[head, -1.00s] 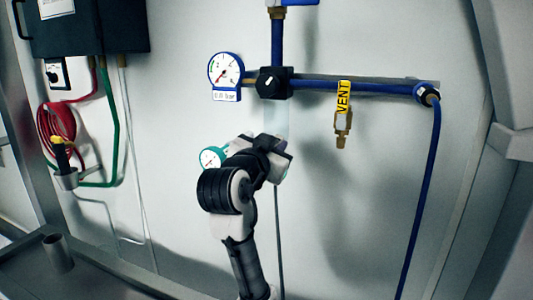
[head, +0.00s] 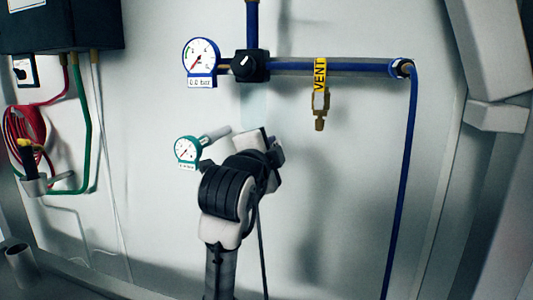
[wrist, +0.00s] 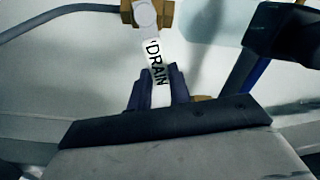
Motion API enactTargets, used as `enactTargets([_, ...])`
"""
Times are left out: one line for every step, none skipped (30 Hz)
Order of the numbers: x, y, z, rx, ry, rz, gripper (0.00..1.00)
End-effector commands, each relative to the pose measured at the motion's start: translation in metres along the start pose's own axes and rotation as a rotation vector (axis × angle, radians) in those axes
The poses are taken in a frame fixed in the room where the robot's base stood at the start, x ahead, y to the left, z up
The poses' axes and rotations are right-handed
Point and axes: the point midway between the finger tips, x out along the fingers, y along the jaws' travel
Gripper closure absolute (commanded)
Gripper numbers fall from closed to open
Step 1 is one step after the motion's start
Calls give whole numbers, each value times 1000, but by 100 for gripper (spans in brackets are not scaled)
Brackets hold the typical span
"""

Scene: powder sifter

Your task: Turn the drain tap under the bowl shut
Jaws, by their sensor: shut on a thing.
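The drain tap's white lever, marked DRAIN (wrist: 152,52), shows in the wrist view. It runs from a round pivot on a brass body (wrist: 130,12) at the top edge down between my fingers, slightly tilted. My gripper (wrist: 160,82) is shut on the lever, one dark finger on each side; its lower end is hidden. In the head view my gripper (head: 272,150) is below the black regulator (head: 250,65), and the tap is hidden behind it. A pale, faint clear bowl (head: 256,105) seems to hang under the regulator.
A small teal gauge (head: 187,151) on a grey stub is just left of my gripper. A larger blue gauge (head: 201,60) is above. A brass VENT valve (head: 320,100) hangs to the right, with a blue hose (head: 388,210) beyond. Wall between them is clear.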

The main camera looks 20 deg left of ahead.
Motion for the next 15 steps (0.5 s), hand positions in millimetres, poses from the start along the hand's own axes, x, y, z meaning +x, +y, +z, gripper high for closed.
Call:
enactTargets([0,7,1,41,-1,1,100])
enactTargets([0,8,2,65,-1,0,100])
enactTargets([0,10,2,96,-1,1,100])
enactTargets([0,11,1,119,0,1,100])
enactTargets([0,12,2,139,0,1,100])
enactTargets([0,14,2,166,0,0,100])
enactTargets([0,15,2,184,0,0,100])
enactTargets([0,16,2,202,1,1,100])
enactTargets([0,17,2,224,1,1,100])
enactTargets([0,18,2,239,1,2,100])
enactTargets([0,19,2,252,1,2,100])
enactTargets([0,19,3,269,0,2,100])
enactTargets([0,20,3,281,0,2,100])
enactTargets([0,20,3,290,0,2,100])
enactTargets([0,21,3,303,0,2,100])
